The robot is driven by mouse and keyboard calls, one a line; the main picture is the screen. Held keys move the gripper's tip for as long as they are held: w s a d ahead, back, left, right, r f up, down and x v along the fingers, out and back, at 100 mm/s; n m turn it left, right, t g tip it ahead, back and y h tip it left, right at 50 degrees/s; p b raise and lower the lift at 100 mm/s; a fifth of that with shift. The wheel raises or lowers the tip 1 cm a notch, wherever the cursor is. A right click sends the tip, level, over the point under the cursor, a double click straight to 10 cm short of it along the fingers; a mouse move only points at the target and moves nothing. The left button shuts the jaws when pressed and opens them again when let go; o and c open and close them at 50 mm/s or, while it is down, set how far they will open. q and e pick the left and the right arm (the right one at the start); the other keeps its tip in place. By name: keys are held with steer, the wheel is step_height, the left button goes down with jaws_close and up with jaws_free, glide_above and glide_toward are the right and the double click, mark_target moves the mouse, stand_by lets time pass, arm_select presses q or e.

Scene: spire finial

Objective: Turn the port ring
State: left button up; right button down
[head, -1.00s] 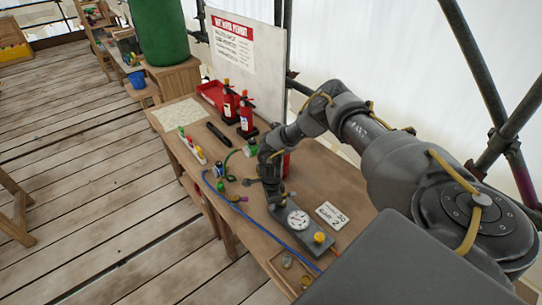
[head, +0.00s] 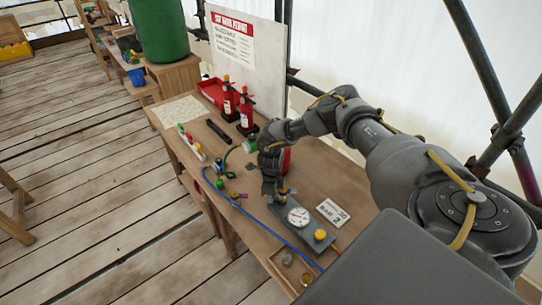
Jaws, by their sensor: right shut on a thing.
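A grey gauge block (head: 310,228) lies on the workbench, with a white round dial (head: 298,216) in its middle and a yellow knob (head: 320,235) at its near end. My right gripper (head: 271,196) points down at the far left end of this block, left of the dial. It is shut on the port ring there, which is mostly hidden behind the fingers. A small brass-coloured part shows just right of the fingers. My left gripper is not in the head view.
A white number card (head: 332,213) lies right of the block. A blue hose (head: 255,226) runs along the bench's left edge. Fire extinguishers (head: 246,110), a red tray (head: 212,92) and small coloured fittings (head: 192,144) stand farther back. A small wooden tray (head: 292,268) is at the near end.

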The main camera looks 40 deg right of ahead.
steer(key=m, duration=0.1)
steer(key=d+m, duration=0.1)
steer(key=m, duration=0.1)
steer(key=m+b, duration=0.1)
steer(key=shift+w+d+m, duration=0.3)
steer(key=shift+w+m, duration=0.1)
steer(key=shift+d+m+b, duration=0.2)
steer(key=shift+d+m, duration=0.25)
steer(key=shift+m, duration=0.7)
steer(key=shift+d+m+b, duration=0.2)
steer(key=shift+d+m, duration=0.2)
steer(key=shift+m, duration=0.75)
steer(key=shift+w, duration=0.1)
steer(key=c, duration=1.4)
jaws_free()
steer(key=shift+r, duration=0.15)
step_height(320, 180, up, 11)
steer(key=b, duration=0.2)
steer(key=shift+f+b, duration=0.2)
steer(key=shift+b, duration=0.15)
